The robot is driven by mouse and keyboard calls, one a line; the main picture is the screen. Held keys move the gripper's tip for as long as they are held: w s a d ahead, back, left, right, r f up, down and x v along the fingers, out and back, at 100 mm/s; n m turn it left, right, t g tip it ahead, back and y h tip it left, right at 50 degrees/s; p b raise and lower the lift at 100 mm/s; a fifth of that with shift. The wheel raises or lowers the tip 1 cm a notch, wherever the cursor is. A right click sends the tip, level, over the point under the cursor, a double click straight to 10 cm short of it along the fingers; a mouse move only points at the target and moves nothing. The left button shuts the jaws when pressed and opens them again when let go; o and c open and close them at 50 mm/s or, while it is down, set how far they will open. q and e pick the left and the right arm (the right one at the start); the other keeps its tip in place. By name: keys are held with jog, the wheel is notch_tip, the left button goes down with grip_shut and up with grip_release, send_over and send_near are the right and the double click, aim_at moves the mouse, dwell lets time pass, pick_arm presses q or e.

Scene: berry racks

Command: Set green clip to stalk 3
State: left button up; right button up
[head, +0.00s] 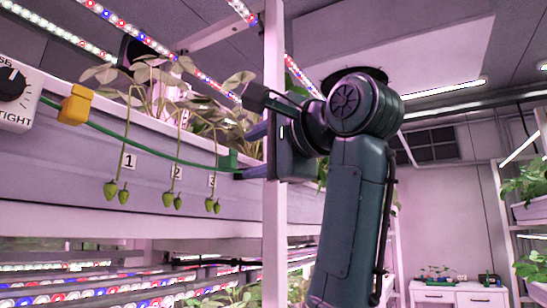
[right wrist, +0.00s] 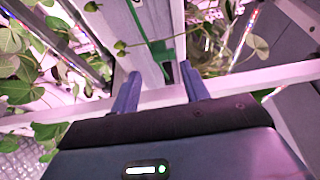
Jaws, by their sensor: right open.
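The green clip (head: 228,160) sits on the green line (head: 160,155) near the right end of the trough, to the right of stalk 3 (head: 216,150). Stalk 3 hangs over the trough's front with small green berries, beside the label 3. My right gripper (head: 252,152) is open, with its fingertips just right of the clip. In the right wrist view the clip (right wrist: 167,48) shows beyond and between the two blue fingers (right wrist: 160,86), with nothing held. I cannot tell whether a finger touches it. My left gripper is out of view.
A yellow clip (head: 76,105) is on the line's left part, by a dial box (head: 18,92) marked TIGHT. Stalks 1 (head: 128,130) and 2 (head: 178,150) hang left of stalk 3. A white rack post (head: 273,225) stands close by my right gripper.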

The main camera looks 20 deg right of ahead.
pick_arm(q)
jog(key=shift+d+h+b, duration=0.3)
jog(key=shift+b, duration=0.15)
pick_arm(e)
jog(key=v, duration=0.4)
jog(key=shift+s+d, duration=0.1)
jog(key=shift+s, duration=0.3)
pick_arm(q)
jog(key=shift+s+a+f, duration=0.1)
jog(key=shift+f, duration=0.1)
